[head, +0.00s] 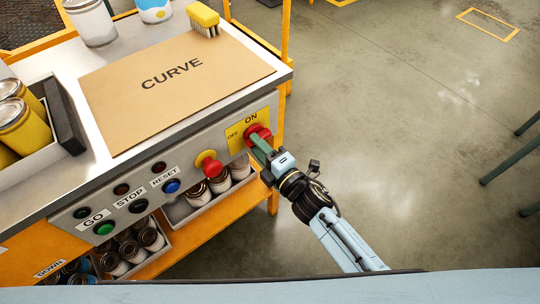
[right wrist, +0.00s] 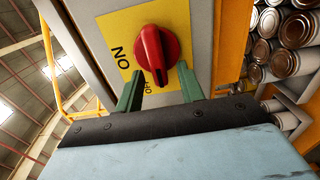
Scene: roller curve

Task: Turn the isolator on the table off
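The isolator is a red rotary knob (head: 258,132) on a yellow plate (head: 240,138) at the right end of the table's front panel. The plate reads ON above the knob and OFF to its left. In the right wrist view the knob (right wrist: 157,54) shows close up, its raised grip running roughly up and down, with the lower end near the OFF label. I cannot tell its setting for sure. My right gripper (head: 260,147) is at the knob. Its green fingers (right wrist: 160,92) are apart, with the knob just ahead between them; contact is unclear. My left gripper is out of view.
A red push button (head: 212,168) on a yellow base is left of the plate, then blue, black and green buttons. A cardboard sheet marked CURVE (head: 172,80), a brush (head: 203,19) and cans lie on the table (head: 57,188).

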